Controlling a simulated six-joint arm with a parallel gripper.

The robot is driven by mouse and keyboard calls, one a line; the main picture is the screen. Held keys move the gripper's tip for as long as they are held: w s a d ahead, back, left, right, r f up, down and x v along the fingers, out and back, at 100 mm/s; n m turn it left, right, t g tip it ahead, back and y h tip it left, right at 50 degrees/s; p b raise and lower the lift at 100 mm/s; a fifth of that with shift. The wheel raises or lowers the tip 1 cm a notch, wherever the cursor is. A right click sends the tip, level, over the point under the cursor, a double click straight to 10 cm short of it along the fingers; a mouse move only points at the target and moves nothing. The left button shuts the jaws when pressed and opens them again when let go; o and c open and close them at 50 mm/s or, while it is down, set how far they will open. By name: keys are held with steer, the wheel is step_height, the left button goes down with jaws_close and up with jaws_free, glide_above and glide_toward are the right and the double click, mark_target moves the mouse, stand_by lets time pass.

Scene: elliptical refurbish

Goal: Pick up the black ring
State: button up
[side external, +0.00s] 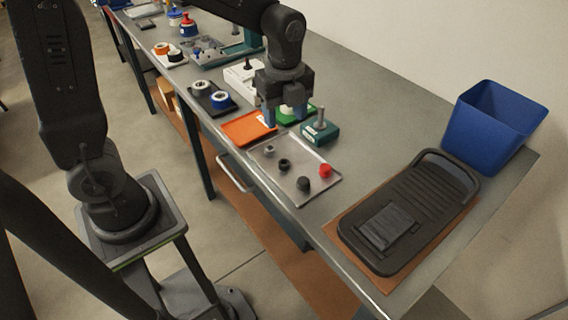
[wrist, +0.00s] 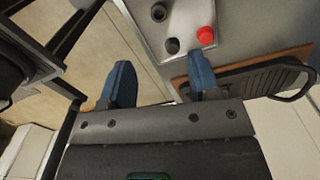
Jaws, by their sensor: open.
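The black ring (side external: 284,165) lies on a silver metal tray (side external: 277,190) on the bench. A grey piece (side external: 268,151), a dark round knob (side external: 303,184) and a red piece (side external: 325,170) are on the same tray. In the wrist view, the dark round piece near the top edge (wrist: 159,12) looks like the ring, with the red piece (wrist: 205,35) to its lower right. My gripper (side external: 284,117) is open and empty, its blue fingers pointing down above the bench, behind the tray in the side view. The wrist view shows its fingers (wrist: 160,62) spread apart.
An orange tray (side external: 248,128) and a teal block with a grey post (side external: 320,128) stand close to my gripper. A black pedal-like part (side external: 410,215) lies on a brown mat, right of the tray. A blue bin (side external: 490,122) stands at the far right.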

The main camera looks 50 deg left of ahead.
mark_target(284, 159)
step_height(284, 159, down, 13)
steer(key=shift+s, duration=0.1)
stand_by(0.5)
steer(key=shift+c, duration=0.3)
steer(key=c, duration=0.9)
